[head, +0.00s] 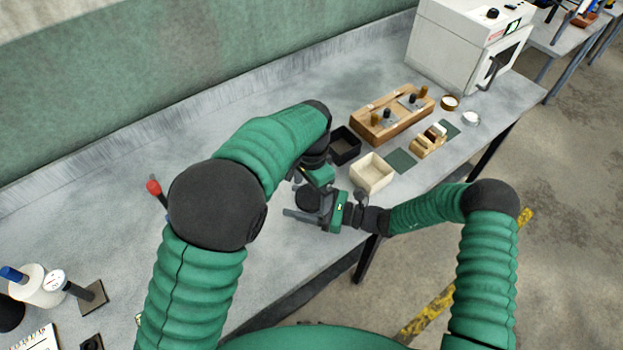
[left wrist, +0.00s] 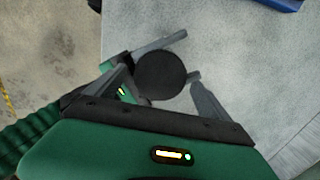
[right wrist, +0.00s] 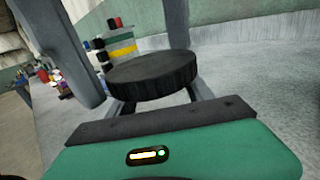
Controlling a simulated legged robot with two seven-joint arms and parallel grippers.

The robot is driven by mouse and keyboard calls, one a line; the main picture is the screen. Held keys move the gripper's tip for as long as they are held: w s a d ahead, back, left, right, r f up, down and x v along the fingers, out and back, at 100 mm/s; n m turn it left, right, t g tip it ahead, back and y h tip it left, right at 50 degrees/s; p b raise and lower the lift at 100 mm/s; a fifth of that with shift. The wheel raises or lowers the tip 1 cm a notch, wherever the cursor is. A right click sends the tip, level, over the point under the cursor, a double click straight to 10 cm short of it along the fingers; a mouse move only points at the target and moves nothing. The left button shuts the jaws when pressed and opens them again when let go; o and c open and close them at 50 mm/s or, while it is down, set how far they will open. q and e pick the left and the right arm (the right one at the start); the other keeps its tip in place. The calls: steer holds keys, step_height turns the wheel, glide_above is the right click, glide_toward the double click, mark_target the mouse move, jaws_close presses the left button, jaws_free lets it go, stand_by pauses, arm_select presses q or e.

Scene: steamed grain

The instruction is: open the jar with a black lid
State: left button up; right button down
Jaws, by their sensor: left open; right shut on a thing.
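The jar's round black lid (head: 308,197) is near the table's front edge, and the jar body under it is hidden. My right gripper (head: 318,215) is shut on the jar below the lid. The lid (right wrist: 152,75) sits above its fingers in the right wrist view. My left gripper (head: 316,180) is over the lid from above. In the left wrist view its open fingers stand on either side of the lid (left wrist: 160,75), with a gap visible. Whether either finger touches the lid is unclear.
A cream box (head: 372,172), a black box (head: 344,146) and a wooden block stand (head: 392,114) are to the right. A white oven (head: 466,50) is at the back right. A red-tipped object (head: 153,187) is at the left. The table behind is clear.

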arm_select(q)
steer(key=shift+f, duration=0.45)
steer(key=c, duration=1.4)
steer(key=o, duration=1.5)
step_height(320, 180, up, 8)
steer(key=shift+r, duration=0.1)
steer(key=shift+c, duration=0.5)
step_height(320, 180, down, 8)
steer(key=shift+f, duration=0.1)
